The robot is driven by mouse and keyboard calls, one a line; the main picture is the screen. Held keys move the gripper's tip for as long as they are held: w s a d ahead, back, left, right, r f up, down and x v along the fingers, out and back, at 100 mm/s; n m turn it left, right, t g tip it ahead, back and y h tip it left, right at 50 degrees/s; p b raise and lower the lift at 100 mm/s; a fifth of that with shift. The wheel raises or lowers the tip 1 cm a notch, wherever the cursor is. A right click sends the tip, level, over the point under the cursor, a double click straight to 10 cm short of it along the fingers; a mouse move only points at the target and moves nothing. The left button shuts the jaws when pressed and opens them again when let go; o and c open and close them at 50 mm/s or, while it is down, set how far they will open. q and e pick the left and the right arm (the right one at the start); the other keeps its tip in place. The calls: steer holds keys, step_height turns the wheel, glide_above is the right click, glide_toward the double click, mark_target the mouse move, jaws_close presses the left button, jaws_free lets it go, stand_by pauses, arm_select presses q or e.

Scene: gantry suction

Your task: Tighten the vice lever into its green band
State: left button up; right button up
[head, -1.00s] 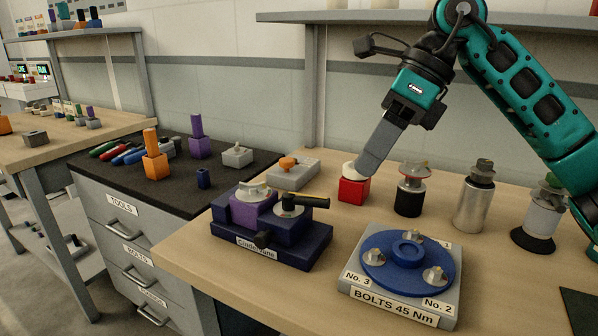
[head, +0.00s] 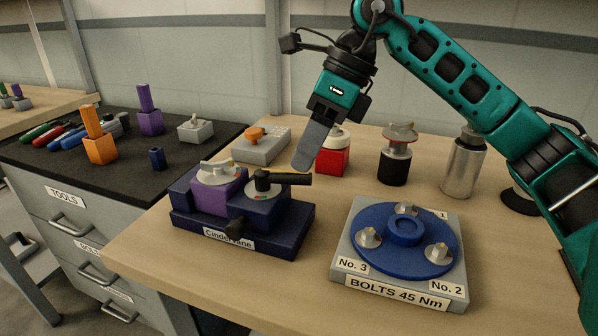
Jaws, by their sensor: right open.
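The vice (head: 275,243) is a dark blue block with the label "Cindervane" on the wooden bench, left of centre. A purple block (head: 205,199) sits at its left side with a pale round dial on top. The vice lever (head: 288,179) is a black handle pointing right from a hub over a light dial; I cannot make out a green band on it. My right gripper (head: 303,166) is open and points down just behind the lever's free end; its fingers overlap from this side, and contact cannot be told. My left gripper is not in view.
A red block with a white top (head: 333,158) stands close behind my right gripper. A grey plate with a blue bolt disc (head: 368,214) lies to the right. A grey box with an orange knob (head: 262,149) is behind the vice. Several cylinders stand along the back right.

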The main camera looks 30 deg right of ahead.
mark_target(286, 181)
steer(key=shift+x, duration=1.8)
steer(key=shift+r, duration=0.1)
jaws_close()
